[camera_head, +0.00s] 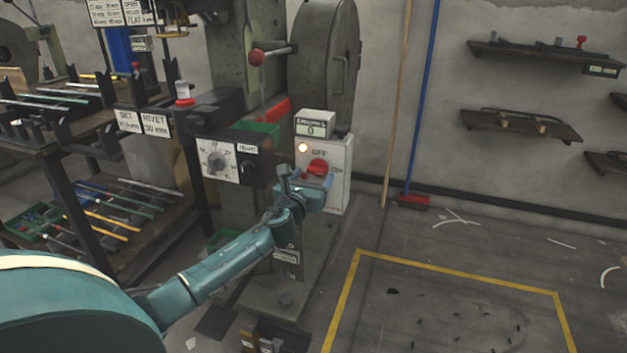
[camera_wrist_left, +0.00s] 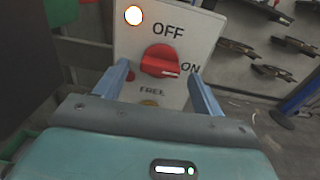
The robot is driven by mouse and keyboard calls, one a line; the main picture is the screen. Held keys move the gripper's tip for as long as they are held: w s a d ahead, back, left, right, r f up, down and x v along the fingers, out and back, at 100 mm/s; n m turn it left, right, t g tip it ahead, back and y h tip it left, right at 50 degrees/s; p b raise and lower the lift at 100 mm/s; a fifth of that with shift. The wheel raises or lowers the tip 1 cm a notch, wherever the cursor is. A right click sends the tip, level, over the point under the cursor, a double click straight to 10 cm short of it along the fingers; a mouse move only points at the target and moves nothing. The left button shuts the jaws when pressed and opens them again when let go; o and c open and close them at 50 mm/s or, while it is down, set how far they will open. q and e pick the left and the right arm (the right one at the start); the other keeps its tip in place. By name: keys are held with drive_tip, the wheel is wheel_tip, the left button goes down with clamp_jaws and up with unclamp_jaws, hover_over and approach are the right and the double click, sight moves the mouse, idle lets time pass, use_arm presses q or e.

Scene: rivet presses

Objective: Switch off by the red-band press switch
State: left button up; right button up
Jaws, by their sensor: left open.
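The press switch is a red rotary knob (camera_head: 317,167) on a pale switch box (camera_head: 340,160) fixed to the press. In the left wrist view the red knob (camera_wrist_left: 160,61) lies below the word OFF, with ON to its right and FREE beneath. The knob's bar runs roughly sideways, its right end near ON. A lamp (camera_wrist_left: 133,15) at the box's upper left glows. My left gripper (camera_head: 312,183) is open in front of the box; its blue fingers (camera_wrist_left: 163,88) stand either side of the knob, apart from it. My right gripper is not in view.
A dial panel (camera_head: 217,162) and a dark box are left of the switch. A red-ball lever (camera_head: 257,57) is above. A tool rack (camera_head: 110,215) stands left. A red-headed broom (camera_head: 414,200) leans on the wall; yellow-lined floor (camera_head: 450,300) lies right.

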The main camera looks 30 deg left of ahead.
use_arm(q)
drive_tip(key=shift+w+a, duration=0.15)
drive_tip(key=shift+w, duration=0.4)
drive_tip(key=shift+c, duration=0.6)
drive_tip(key=c, duration=0.9)
